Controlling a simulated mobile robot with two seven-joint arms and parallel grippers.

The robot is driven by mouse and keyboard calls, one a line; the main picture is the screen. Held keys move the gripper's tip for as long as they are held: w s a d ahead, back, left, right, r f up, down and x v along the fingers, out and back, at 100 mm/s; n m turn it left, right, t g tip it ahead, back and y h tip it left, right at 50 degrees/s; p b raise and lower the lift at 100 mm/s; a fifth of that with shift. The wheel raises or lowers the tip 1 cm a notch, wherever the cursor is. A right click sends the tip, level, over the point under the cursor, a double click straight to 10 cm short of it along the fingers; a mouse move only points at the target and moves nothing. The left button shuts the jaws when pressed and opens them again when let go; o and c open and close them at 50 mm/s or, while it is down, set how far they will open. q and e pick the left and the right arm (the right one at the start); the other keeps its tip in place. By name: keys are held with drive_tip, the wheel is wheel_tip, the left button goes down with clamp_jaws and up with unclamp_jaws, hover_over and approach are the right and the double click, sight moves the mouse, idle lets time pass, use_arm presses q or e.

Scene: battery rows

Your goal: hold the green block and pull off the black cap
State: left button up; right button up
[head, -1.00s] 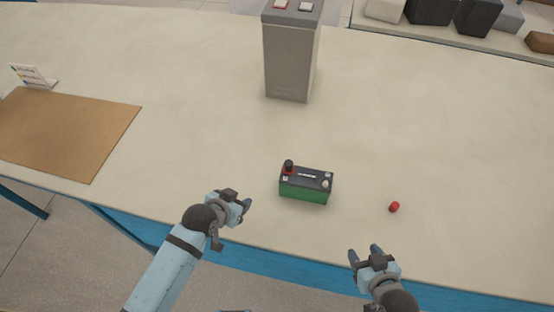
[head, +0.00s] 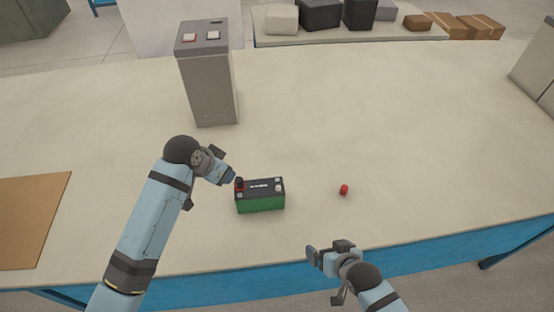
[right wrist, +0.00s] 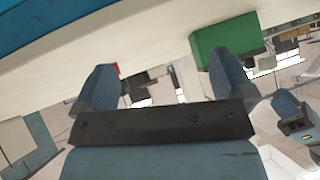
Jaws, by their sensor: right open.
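The green block (head: 260,201), a battery with a black top, stands upright on the table. The black cap (head: 239,182) sits at the left end of its top, above a bit of red. My left gripper (head: 230,177) is just left of the cap; whether it touches it or how wide its jaws are, I cannot tell. My right gripper (head: 312,256) is open and empty at the table's front edge, right of and nearer than the block. In the right wrist view, the green block (right wrist: 227,43) shows beyond the open fingers.
A small red piece (head: 344,190) lies on the table right of the block. A grey bin (head: 210,90) stands behind it. A brown mat (head: 30,215) lies at the left. Boxes (head: 320,14) stand on a surface at the back.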

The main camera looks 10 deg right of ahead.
sight(282, 184)
drive_tip(key=w+m+g, duration=0.1)
drive_tip(key=w+m, duration=0.1)
drive_tip(key=w, duration=0.1)
drive_tip(key=w+a+m+g, duration=0.1)
drive_tip(key=w, duration=0.2)
drive_tip(key=w+m+h, duration=0.1)
drive_tip(key=w+m, duration=0.1)
drive_tip(key=w, duration=0.2)
drive_tip(key=shift+a+r+m+g, duration=0.2)
drive_tip(key=shift+m+g, duration=0.1)
drive_tip(key=shift+g, duration=0.1)
drive_tip(key=w+m, duration=0.1)
drive_tip(key=w+r+m+g, duration=0.1)
drive_tip(key=w, duration=0.1)
drive_tip(key=w+a+r+m, duration=0.1)
drive_tip(key=w, duration=0.1)
drive_tip(key=shift+r+g+h, duration=0.15)
drive_tip(key=shift+g+h, duration=0.15)
drive_tip(key=w+a+r+m+g, duration=0.55)
drive_tip(key=r+m, duration=0.35)
drive_tip(key=r, duration=0.3)
drive_tip(key=shift+m+t+h, duration=0.3)
drive_tip(key=shift+t+h, duration=0.05)
drive_tip(key=shift+h, duration=0.05)
drive_tip(key=f, duration=0.9)
drive_tip(key=a+f, duration=0.1)
drive_tip(key=f, duration=0.4)
drive_tip(key=shift+w, duration=0.3)
drive_tip(key=c, duration=1.8)
drive_tip(key=shift+c, duration=0.2)
